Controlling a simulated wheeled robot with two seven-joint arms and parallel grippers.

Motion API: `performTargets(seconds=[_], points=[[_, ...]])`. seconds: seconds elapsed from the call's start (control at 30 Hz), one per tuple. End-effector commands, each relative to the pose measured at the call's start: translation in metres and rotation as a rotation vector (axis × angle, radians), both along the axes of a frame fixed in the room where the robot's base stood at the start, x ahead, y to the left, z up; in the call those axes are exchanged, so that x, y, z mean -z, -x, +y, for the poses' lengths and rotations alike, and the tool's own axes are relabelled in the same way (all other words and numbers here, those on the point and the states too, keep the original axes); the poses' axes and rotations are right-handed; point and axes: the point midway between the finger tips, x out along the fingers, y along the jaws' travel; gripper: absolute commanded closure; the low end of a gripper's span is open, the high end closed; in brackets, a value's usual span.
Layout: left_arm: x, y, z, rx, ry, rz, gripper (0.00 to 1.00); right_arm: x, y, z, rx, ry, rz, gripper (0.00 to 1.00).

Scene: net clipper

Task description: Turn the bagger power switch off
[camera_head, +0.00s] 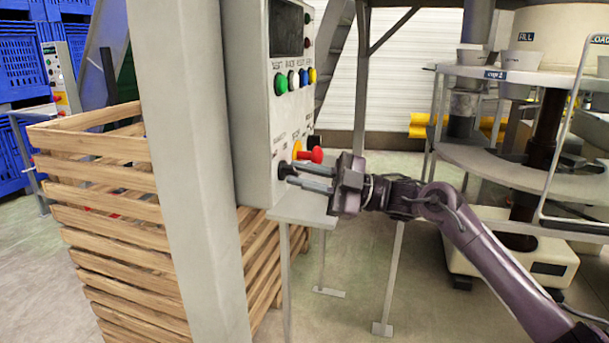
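The bagger control box (255,150) is a light grey panel on the post, with a dark screen and a row of coloured buttons at the top. Low on its face is a black rotary switch (283,170), partly hidden by my fingertips. My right gripper (292,174) reaches in from the right with its fingertips at this switch. A small gap shows between the fingers. I cannot tell whether they grip the switch or only stand around it. The switch's label is not readable, and its setting cannot be made out. My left gripper is not in view.
A red mushroom button on yellow (311,154) sits just above my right gripper. A grey post (200,200) stands left of the box, before stacked wooden crates (110,215). A round filling machine (510,165) stands at the right. Blue crates (20,60) are at the back left.

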Motion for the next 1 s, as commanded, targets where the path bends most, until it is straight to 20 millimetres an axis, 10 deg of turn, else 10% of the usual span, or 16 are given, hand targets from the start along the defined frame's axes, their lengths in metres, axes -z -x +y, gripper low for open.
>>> performTargets(seconds=[0.43,1.0], points=[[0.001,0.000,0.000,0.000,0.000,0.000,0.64,0.000,0.000,-0.004,0.001,-0.001,0.000,0.68],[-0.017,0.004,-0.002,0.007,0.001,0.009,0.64,0.021,0.001,-0.075,0.001,0.000,0.001,0.68]])
